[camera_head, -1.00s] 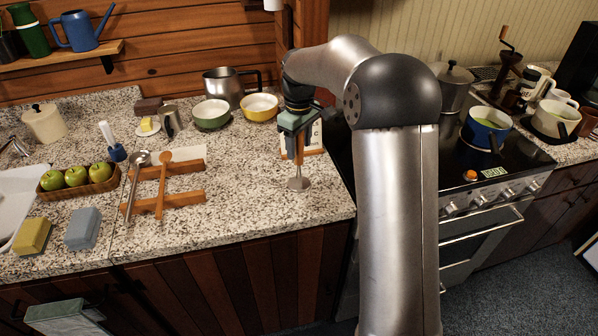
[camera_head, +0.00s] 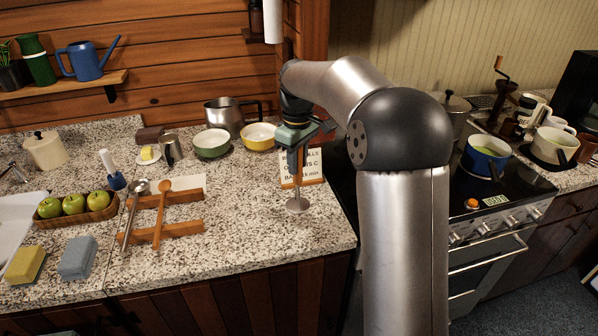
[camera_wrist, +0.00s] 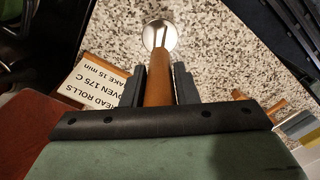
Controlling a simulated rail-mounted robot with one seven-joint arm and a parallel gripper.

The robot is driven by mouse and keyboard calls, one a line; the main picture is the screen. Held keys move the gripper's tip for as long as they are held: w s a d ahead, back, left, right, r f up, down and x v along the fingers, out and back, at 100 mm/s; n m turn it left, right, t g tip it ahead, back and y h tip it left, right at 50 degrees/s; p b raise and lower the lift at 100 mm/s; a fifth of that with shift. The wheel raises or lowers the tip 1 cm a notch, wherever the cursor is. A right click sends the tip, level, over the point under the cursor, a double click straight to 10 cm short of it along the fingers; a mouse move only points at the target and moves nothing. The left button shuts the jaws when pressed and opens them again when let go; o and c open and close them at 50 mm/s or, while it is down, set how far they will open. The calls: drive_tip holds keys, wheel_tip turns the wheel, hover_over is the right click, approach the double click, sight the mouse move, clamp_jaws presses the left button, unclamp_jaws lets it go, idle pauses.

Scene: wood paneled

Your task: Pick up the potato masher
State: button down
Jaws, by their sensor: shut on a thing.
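The potato masher has a brown wooden handle and a round metal head (camera_head: 297,204). My gripper (camera_head: 292,150) points down near the right end of the granite counter and is shut on the handle. In the wrist view the handle (camera_wrist: 158,88) sits between the two dark fingers of my gripper (camera_wrist: 159,85), and the round head (camera_wrist: 160,36) is beyond it over the granite. The masher hangs roughly upright, head down. The gap between head and counter is hard to judge.
A recipe card (camera_head: 314,168) stands just behind the masher. Bowls, including a yellow one (camera_head: 259,137), stand at the back. A wooden rack (camera_head: 182,231) with utensils lies to the left. The stove (camera_head: 485,200) is to the right. Granite around the masher is clear.

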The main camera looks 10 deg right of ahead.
drive_tip(key=s+a+r+b, duration=0.1)
drive_tip(key=s+a+r, duration=0.1)
drive_tip(key=s+r, duration=0.2)
drive_tip(key=s+a+r+b, duration=0.1)
drive_tip(key=s+a+r, duration=0.2)
drive_tip(key=s, duration=0.4)
drive_tip(key=shift+s+a+r+b, duration=0.2)
drive_tip(key=shift+a+r+b, duration=0.15)
drive_tip(key=shift+r, duration=0.3)
